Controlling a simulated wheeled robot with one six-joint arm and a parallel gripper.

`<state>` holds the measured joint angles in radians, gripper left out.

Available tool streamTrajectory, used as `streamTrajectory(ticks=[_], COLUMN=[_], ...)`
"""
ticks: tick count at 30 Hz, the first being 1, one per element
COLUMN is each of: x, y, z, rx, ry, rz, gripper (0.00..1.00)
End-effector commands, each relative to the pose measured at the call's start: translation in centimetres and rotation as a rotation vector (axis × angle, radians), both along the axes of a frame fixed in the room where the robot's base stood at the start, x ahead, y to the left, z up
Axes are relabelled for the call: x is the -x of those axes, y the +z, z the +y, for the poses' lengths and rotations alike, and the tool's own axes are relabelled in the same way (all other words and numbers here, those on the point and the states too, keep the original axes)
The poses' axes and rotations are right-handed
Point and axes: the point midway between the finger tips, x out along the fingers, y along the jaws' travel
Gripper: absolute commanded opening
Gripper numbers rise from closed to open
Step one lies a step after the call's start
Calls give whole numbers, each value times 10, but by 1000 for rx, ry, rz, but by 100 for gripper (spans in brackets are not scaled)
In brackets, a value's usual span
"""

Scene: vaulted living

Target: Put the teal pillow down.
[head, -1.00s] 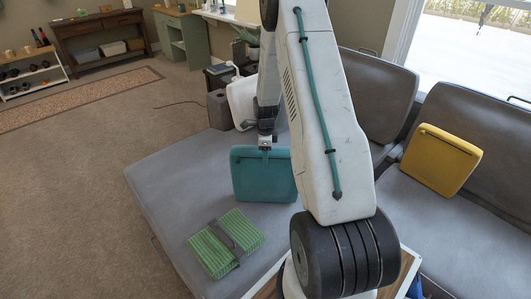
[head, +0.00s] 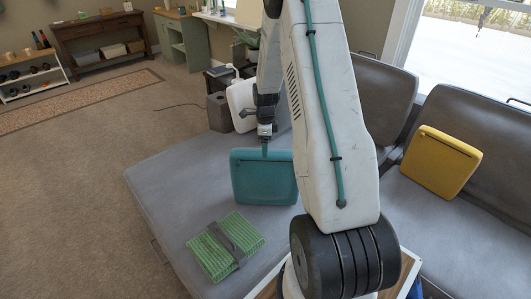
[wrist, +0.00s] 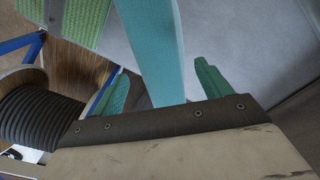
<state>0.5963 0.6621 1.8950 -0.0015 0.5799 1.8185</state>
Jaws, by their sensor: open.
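The teal pillow (head: 263,180) stands near upright on the grey sofa seat, its lower edge at the cushion. My gripper (head: 265,148) is just above the pillow's top edge, with a green finger showing there. In the wrist view, the two green fingers of my gripper (wrist: 163,88) are spread apart. The teal pillow (wrist: 153,45) shows edge-on between them, with a visible gap on the right side. The pillow's right edge is partly behind my arm in the head view.
A folded green striped blanket (head: 226,245) lies on the grey sofa seat (head: 172,185) in front of the pillow. A white pillow (head: 241,105) leans behind my gripper. A yellow pillow (head: 440,162) rests on the right seat. The seat's left part is clear.

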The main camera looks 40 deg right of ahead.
Motion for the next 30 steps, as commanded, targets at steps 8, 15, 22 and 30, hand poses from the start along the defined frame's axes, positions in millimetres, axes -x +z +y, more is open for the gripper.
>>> streamTrajectory(ticks=[8, 15, 22, 30], x=[0, 0, 20, 93], y=[51, 82, 176, 267], z=[0, 14, 97, 205], rx=[1, 3, 24, 56], ry=[0, 74, 530, 1194], rz=[-2, -5, -24, -39], gripper=[77, 77, 77, 77])
